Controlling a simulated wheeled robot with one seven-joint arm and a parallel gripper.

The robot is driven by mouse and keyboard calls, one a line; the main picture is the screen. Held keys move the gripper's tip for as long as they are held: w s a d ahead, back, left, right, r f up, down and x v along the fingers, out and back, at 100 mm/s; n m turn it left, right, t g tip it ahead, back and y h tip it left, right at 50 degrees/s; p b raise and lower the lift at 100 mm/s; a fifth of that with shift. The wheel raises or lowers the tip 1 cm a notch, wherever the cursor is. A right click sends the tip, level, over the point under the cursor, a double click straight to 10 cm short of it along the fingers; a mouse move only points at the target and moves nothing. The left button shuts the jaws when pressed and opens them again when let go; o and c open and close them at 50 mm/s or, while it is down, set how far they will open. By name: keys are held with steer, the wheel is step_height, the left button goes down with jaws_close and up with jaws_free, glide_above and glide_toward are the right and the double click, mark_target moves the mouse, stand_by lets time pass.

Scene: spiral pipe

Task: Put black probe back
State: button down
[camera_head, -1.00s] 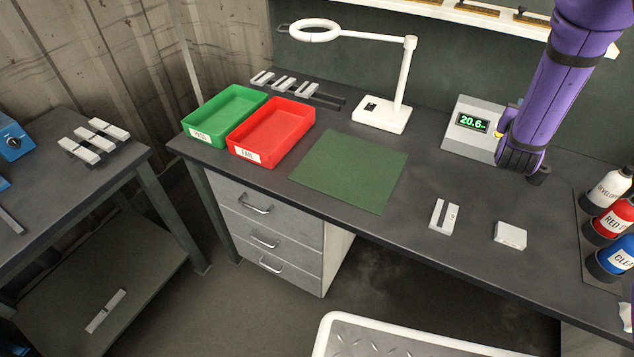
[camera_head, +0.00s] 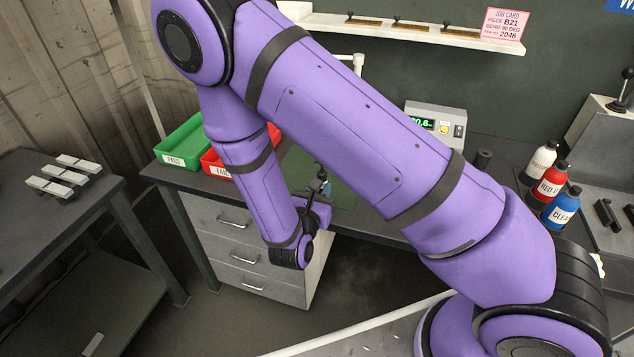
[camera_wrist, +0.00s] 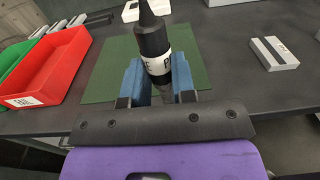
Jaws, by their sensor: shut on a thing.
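The black probe (camera_wrist: 153,42) is a dark cylinder with a narrow tapered end and a white lettered band. In the wrist view it stands between the blue fingers of my gripper (camera_wrist: 157,78), which is shut on it. Its lower end is partly hidden by the gripper. The grey meter (camera_head: 435,120) with a green display stands at the back of the bench. A short black cylinder (camera_head: 483,159) stands to its right; I cannot tell whether it is a holder.
The red tray (camera_wrist: 45,68) and green tray (camera_head: 183,147) stand left of the green mat (camera_wrist: 105,78). A grey slotted block (camera_wrist: 273,53) lies to the right. Several bottles, including a blue one (camera_head: 562,207), stand at the bench's right. My arm covers much of the bench.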

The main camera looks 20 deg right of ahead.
steer(key=shift+w+d+f, duration=0.65)
steer(key=shift+w+f, duration=0.25)
steer(key=shift+w, duration=1.5)
steer(key=shift+w+d+f, duration=0.7)
steer(key=shift+w+f, duration=0.15)
steer(key=shift+w, duration=1.6)
steer(key=shift+w+d+f, duration=0.65)
steer(key=shift+w+f, duration=0.25)
steer(key=shift+w, duration=1.5)
steer(key=c, duration=0.9)
jaws_free()
steer(key=shift+f, duration=0.15)
steer(key=shift+c, duration=0.2)
steer(key=shift+s+a, duration=0.15)
steer(key=shift+h, duration=0.3)
steer(key=v, duration=1.1)
steer(key=shift+s+a+r, duration=0.15)
steer(key=shift+s+r, duration=0.1)
steer(key=shift+r, duration=0.1)
